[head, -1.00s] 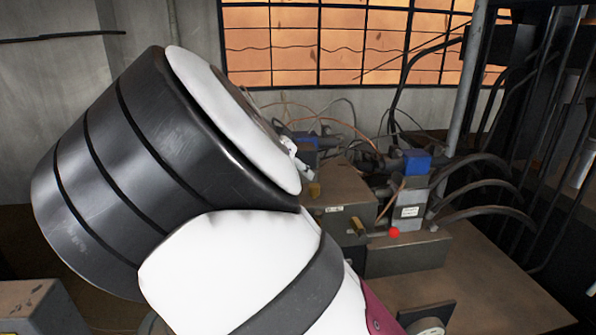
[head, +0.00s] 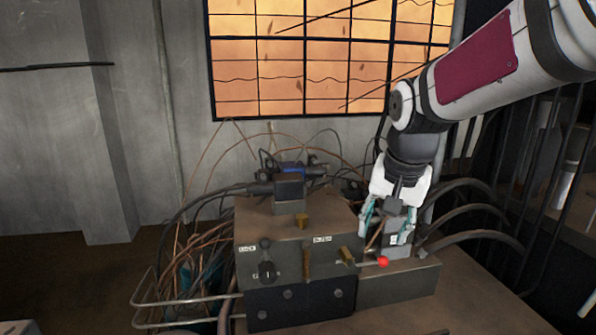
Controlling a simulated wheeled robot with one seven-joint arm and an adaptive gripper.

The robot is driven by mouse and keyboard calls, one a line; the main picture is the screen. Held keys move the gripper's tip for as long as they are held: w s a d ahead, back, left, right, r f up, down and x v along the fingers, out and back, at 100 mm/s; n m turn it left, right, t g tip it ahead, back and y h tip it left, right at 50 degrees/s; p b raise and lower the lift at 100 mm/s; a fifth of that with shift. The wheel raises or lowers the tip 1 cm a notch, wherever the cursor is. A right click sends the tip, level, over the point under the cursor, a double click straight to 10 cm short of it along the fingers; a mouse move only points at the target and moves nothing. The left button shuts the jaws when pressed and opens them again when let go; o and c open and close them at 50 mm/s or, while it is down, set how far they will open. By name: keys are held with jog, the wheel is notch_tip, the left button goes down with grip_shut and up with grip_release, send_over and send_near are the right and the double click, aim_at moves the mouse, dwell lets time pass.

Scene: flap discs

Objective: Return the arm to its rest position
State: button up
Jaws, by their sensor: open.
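My arm (head: 485,65) shows in the head view, reaching in from the upper right and bending down at the wrist. It is white with dark bands and a dark red panel. My gripper (head: 388,222) hangs from it, pointing down, open, with nothing seen between its teal fingers. It is in front of or close above the right part of the machine, near a grey block with a white label; I cannot tell if it touches. No flap discs show.
A control box (head: 300,255) with brass fittings and a black knob stands at the centre. A lever with a red ball (head: 383,262) is just below my gripper. Cables and bent pipes (head: 185,300) lie left; thick hoses (head: 480,190) are right.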

jog(key=s+d+n+t, duration=0.1)
jog(key=s+n, duration=0.1)
jog(key=s, duration=0.9)
jog(key=s+d+r+n+t, duration=0.1)
jog(key=s+d+n, duration=0.1)
jog(key=s, duration=0.9)
jog(key=shift+s+r+n, duration=0.3)
jog(key=shift+n, duration=0.3)
jog(key=shift+d, duration=0.1)
